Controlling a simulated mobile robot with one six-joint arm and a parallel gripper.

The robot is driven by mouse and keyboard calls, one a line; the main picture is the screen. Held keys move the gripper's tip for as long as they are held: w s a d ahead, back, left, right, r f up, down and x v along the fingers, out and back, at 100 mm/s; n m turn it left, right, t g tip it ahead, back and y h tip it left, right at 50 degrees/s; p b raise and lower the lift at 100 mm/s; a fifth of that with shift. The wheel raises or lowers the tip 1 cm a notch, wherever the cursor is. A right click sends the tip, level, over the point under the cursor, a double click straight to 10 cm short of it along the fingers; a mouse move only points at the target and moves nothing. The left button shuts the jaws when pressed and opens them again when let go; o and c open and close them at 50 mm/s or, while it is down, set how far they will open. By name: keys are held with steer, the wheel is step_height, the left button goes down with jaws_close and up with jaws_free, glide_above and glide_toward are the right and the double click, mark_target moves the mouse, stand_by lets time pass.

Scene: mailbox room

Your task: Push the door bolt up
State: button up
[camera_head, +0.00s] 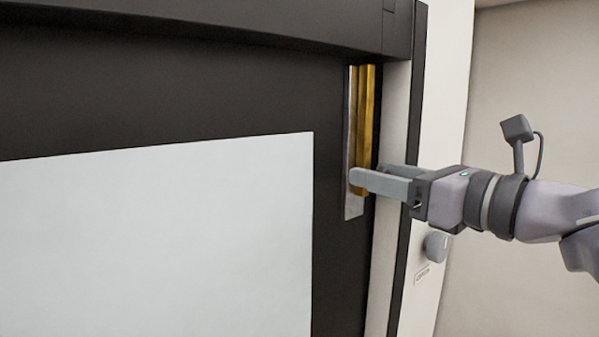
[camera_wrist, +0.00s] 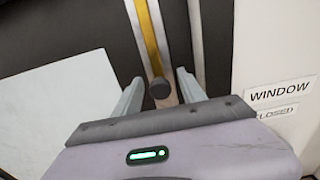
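The door bolt is a gold vertical bar (camera_head: 367,115) on a silver backing plate (camera_head: 353,207) near the right edge of the dark door. It also shows as a gold strip (camera_wrist: 150,38) in the wrist view. A dark round knob (camera_wrist: 159,88) sits at the strip's lower end in the wrist view; in the head view my fingers hide that spot. My gripper (camera_head: 366,172) reaches in from the right across the lower part of the bolt. In the wrist view its fingers (camera_wrist: 160,78) stand apart on either side of the knob, with visible gaps.
The dark door (camera_head: 330,265) carries a large pale panel (camera_head: 160,240). A dark overhanging ledge (camera_head: 240,30) runs above the bolt. A grey round knob (camera_head: 437,244) is on the white wall below my gripper. A "WINDOW CLOSED" label (camera_wrist: 280,93) is at right.

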steer(key=shift+s, duration=0.2)
steer(key=c, duration=0.3)
steer(key=shift+w, duration=0.1)
jaws_close()
stand_by(0.7)
